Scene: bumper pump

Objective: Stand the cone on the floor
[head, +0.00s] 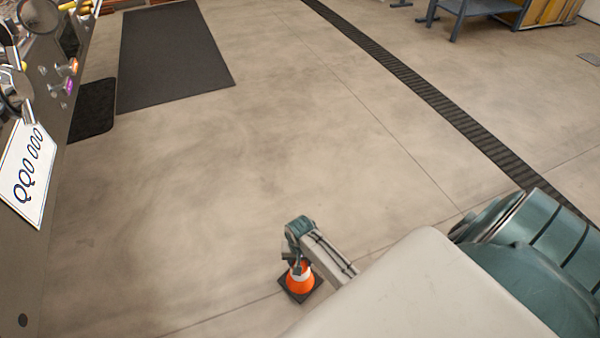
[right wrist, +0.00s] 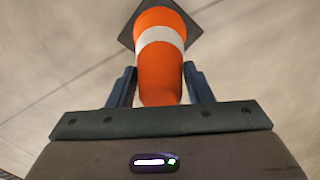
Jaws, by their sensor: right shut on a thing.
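The orange cone (head: 300,279) with a white band and a dark square base is at the bottom middle of the head view. It is upright, base down, at or close to the floor (head: 215,190); I cannot tell whether the base touches. My right gripper (head: 293,262) is at the cone's upper part. In the right wrist view the cone (right wrist: 160,65) sits between the two fingers of the right gripper (right wrist: 160,88), which is shut on it near its top. The base shows beyond, against the floor. My left gripper is not in view.
A grey panel with knobs and a white sign (head: 28,172) stands along the left edge. Dark mats (head: 170,55) lie at the upper left. A dark floor grate (head: 400,80) runs diagonally at the right. The floor around the cone is clear.

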